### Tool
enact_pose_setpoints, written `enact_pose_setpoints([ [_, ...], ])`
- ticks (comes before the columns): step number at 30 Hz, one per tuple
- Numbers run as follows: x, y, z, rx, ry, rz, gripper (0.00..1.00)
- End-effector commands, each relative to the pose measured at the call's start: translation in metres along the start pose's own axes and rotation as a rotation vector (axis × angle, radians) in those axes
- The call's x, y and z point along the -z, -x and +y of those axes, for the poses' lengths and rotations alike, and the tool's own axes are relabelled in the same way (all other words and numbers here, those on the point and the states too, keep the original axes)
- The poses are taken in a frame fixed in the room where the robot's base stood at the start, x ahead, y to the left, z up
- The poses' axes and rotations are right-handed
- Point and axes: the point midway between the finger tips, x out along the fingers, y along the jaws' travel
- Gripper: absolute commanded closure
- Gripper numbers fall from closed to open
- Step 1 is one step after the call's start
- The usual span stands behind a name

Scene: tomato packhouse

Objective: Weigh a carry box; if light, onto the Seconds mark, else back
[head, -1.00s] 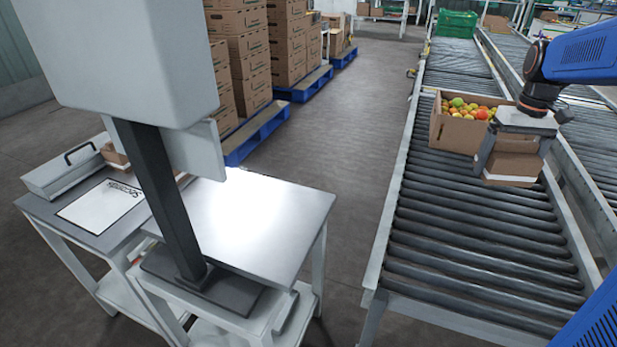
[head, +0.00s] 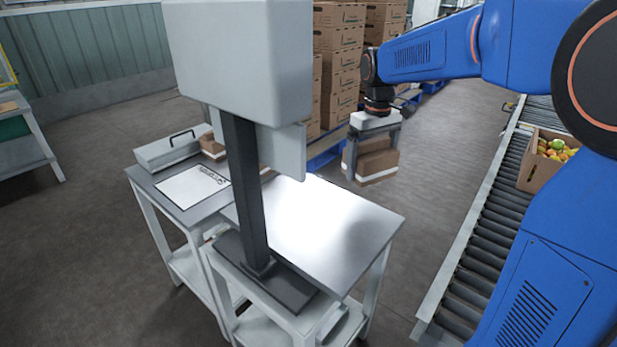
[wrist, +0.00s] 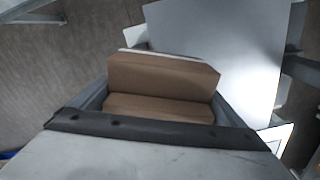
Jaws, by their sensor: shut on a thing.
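My gripper (head: 374,153) is shut on a small brown carry box (head: 377,166) with a white band near its base. It holds the box in the air, just past the far right edge of the scale's bright plate (head: 345,222). The box (wrist: 160,78) also shows between the jaws in the wrist view, with the plate (wrist: 215,50) beyond it. The scale's dark post and grey head (head: 240,60) stand at the plate's left; the display face is hidden. The Seconds mark (head: 190,187) is a white sheet on the table left of the scale, its lettering partly visible.
A grey case with a handle (head: 168,150) and a brown box (head: 212,146) stand behind the mark. The roller conveyor (head: 470,240) with a crate of tomatoes (head: 535,172) is at the right. Stacked cartons (head: 338,65) stand behind. The scale plate is empty.

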Motion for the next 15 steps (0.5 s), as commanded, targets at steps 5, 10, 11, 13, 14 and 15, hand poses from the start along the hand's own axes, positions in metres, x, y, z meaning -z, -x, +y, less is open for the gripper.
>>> enact_pose_setpoints([
  [5,0.017,-0.002,-0.063,0.0,0.145,0.0,0.33],
  [10,0.024,-0.004,-0.117,0.0,0.267,0.0,0.33],
  [11,0.025,-0.004,-0.125,0.0,0.285,0.0,0.33],
  [13,0.026,-0.004,-0.141,0.0,0.321,0.0,0.33],
  [14,0.026,-0.005,-0.147,0.0,0.334,0.0,0.33],
  [15,0.026,-0.005,-0.154,0.0,0.35,0.0,0.33],
])
